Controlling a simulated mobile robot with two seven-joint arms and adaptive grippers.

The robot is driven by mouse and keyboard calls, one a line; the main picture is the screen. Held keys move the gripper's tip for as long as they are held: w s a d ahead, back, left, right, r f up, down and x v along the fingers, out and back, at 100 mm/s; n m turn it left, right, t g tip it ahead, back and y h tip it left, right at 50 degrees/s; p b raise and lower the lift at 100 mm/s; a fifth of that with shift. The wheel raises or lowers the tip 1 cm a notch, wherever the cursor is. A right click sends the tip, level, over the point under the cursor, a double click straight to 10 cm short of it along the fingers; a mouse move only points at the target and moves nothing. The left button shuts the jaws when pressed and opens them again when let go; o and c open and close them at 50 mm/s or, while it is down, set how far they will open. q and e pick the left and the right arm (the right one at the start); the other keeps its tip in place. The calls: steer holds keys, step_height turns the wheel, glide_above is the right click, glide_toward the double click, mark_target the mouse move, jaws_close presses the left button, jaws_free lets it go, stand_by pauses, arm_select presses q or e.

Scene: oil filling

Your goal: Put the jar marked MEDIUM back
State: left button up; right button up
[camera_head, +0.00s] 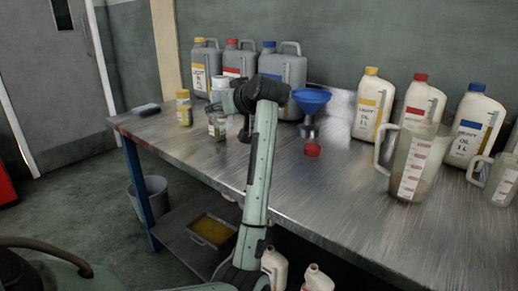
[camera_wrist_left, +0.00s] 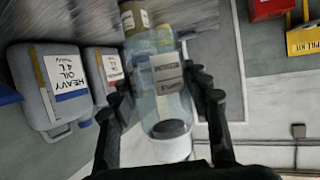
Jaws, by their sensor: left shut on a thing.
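A clear jar (camera_wrist_left: 172,95) with a white cap and a paper label, which appears to read MEDIUM, is between the fingers of my left gripper (camera_wrist_left: 165,105). The gripper is shut on it. In the head view, the white-capped jar (camera_head: 221,90) shows just left of my left gripper (camera_head: 238,98), near the back left of the bench. The wrist link hides part of it. Whether the jar touches the bench cannot be told. Two other jars stand close by: a yellow one (camera_head: 184,108) and a labelled one (camera_head: 217,123). My right gripper is not in view.
Grey canisters (camera_head: 207,62) stand behind the jars on the metal bench (camera_head: 290,190). A blue funnel (camera_head: 312,98) and a red cap (camera_head: 312,150) are right of my arm. White bottles (camera_head: 370,104) and a measuring jug (camera_head: 412,165) stand further right. The middle front is clear.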

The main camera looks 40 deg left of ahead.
arm_select(q)
steer(key=w+d+f, duration=0.2)
steer(key=w, duration=0.1)
steer(key=w+d+f, duration=0.2)
steer(key=w, duration=0.1)
steer(key=w+d+f, duration=0.2)
steer(key=w, duration=0.1)
steer(key=shift+w+d+f, duration=0.1)
steer(key=shift+w+f, duration=0.15)
steer(key=shift+f, duration=2.1)
steer(key=shift+f, duration=0.1)
steer(key=o, duration=1.3)
steer(key=v, duration=1.2)
